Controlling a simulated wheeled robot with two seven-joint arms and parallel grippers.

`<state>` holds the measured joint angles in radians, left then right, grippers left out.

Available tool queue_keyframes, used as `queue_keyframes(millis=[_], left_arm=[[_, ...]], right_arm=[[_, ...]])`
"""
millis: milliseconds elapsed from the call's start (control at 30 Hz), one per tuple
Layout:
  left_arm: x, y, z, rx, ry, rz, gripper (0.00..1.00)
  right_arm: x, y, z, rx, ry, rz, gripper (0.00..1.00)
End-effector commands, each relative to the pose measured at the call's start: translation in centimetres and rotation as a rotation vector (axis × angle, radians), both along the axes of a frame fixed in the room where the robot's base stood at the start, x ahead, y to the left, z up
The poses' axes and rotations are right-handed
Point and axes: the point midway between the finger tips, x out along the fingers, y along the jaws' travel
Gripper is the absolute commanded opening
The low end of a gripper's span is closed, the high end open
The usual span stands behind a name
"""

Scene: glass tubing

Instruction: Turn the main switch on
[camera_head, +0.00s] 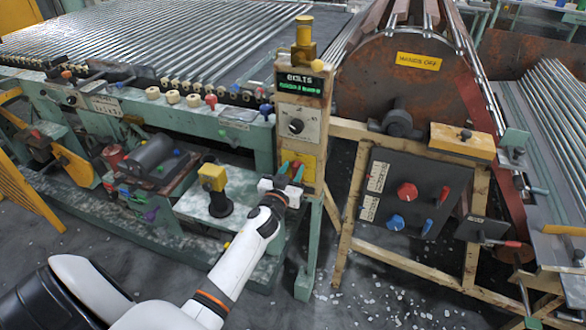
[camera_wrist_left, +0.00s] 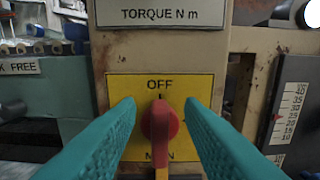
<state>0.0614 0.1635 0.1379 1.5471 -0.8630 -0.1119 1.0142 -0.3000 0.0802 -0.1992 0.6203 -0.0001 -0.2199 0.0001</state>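The main switch is a red knob (camera_wrist_left: 160,125) on a yellow plate (camera_wrist_left: 120,88) in the left wrist view. "OFF" is printed above the knob, and the lettering below is partly hidden by it. The knob stands upright, with a dark mark at its top towards "OFF". My left gripper (camera_wrist_left: 159,106) is open, with one teal finger on each side of the knob and visible gaps between. In the head view, the left gripper (camera_head: 291,171) is at the yellow plate (camera_head: 307,161) low on the beige control post. My right gripper is not in view.
To the right stand a rusty drum (camera_head: 385,75) and a dark panel (camera_head: 400,175) with red and blue knobs. A green bench (camera_head: 235,135) with glass tubes lies to the left.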

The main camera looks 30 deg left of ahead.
Motion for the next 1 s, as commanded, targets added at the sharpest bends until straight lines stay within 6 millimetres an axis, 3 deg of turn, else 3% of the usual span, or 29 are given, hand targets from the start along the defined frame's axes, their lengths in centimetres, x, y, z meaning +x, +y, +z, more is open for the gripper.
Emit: queue_keyframes(millis=[400,467,633,1000], left_arm=[[1.06,0.26,0.00,0.001,0.001,0.000,0.35],[1.05,0.25,-0.01,0.001,0.001,0.000,0.28],[1.04,0.26,-0.02,0.001,0.001,0.000,0.00],[1.06,0.14,-0.06,0.038,0.010,0.000,0.00]], right_arm=[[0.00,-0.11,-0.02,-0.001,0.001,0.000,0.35],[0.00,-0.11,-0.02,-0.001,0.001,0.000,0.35],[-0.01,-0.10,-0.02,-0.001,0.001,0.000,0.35],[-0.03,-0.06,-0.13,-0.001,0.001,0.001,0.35]])
